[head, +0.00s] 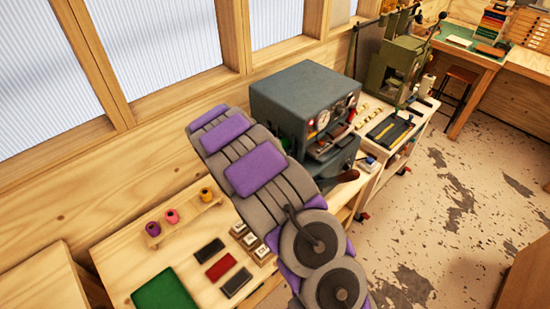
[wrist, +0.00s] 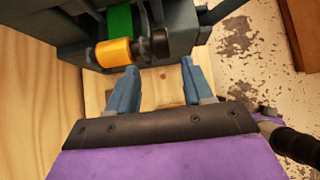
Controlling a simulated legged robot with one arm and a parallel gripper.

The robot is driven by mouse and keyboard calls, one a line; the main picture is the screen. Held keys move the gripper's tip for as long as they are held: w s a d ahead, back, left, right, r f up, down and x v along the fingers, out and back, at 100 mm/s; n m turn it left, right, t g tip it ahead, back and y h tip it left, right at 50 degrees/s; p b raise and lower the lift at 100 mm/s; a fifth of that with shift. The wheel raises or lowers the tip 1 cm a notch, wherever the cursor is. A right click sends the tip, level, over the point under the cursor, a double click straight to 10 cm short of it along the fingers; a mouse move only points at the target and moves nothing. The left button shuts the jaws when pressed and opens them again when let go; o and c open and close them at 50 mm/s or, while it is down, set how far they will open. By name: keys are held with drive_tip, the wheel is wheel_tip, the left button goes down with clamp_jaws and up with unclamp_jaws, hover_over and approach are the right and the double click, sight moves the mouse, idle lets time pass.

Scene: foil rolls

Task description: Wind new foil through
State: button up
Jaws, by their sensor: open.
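A grey machine (head: 305,95) with dials on its front stands on the wooden bench beside the wall. In the wrist view, a gold-orange foil roll (wrist: 113,53) sits on a dark spindle at the machine's underside, with a dark round knob (wrist: 160,40) to its right. A green band or roll (wrist: 120,20) shows just above it. My gripper (wrist: 158,78) is open and empty, its two blue fingers apart below the roll and knob. No contact with the roll shows. My gripper is hidden in the head view.
Purple (head: 153,228), pink (head: 172,215) and orange (head: 206,195) spools stand on a wooden rack. Dark and red blocks (head: 221,267) and a green mat (head: 165,290) lie nearby. A green press (head: 395,70) stands beyond the machine. Open floor (head: 440,200) is at the right.

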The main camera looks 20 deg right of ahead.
drive_tip(key=v, duration=0.7)
drive_tip(key=shift+a, duration=0.1)
